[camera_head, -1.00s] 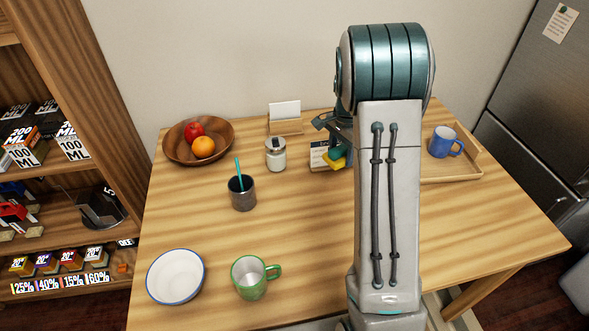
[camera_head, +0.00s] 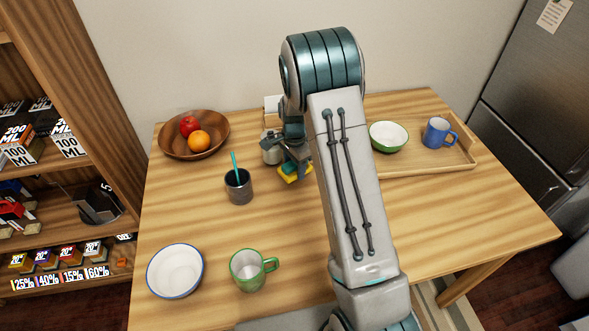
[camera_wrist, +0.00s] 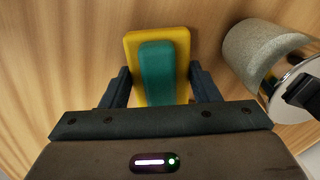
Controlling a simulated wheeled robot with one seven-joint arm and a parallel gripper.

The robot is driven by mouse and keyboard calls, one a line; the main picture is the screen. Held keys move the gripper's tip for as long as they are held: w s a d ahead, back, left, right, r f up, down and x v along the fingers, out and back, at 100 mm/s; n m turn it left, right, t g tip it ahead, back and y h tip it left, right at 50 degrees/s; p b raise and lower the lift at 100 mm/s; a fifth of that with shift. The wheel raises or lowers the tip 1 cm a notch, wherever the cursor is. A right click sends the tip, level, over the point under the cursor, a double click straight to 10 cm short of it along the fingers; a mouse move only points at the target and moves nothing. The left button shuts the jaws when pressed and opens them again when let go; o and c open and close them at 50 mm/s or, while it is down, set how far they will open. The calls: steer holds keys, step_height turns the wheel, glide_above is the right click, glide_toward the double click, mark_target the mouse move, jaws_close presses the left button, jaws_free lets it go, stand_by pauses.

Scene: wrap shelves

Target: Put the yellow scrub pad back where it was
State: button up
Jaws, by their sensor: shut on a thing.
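The yellow scrub pad (camera_head: 296,178) has a teal block-like grip on it. It is near the middle of the table, partly hidden by my gripper (camera_head: 294,158) in the head view. In the wrist view, the yellow pad (camera_wrist: 140,90) lies between the two dark fingers of my gripper (camera_wrist: 162,88), which are shut on its teal grip (camera_wrist: 158,72). I cannot tell whether the pad touches the wooden table (camera_head: 215,240) or hangs just above it.
A jar (camera_head: 270,150) stands close behind and left of the gripper. A dark cup (camera_head: 238,187) with a teal stick is left. A tray (camera_head: 460,162) holds a green bowl (camera_head: 388,137) and blue mug (camera_head: 437,132). The front table holds a white bowl (camera_head: 175,270) and green mug (camera_head: 248,270).

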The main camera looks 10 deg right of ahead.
steer(key=shift+f, duration=1.2)
steer(key=shift+f, duration=0.2)
steer(key=o, duration=1)
steer(key=shift+r, duration=0.1)
steer(key=shift+c, duration=0.2)
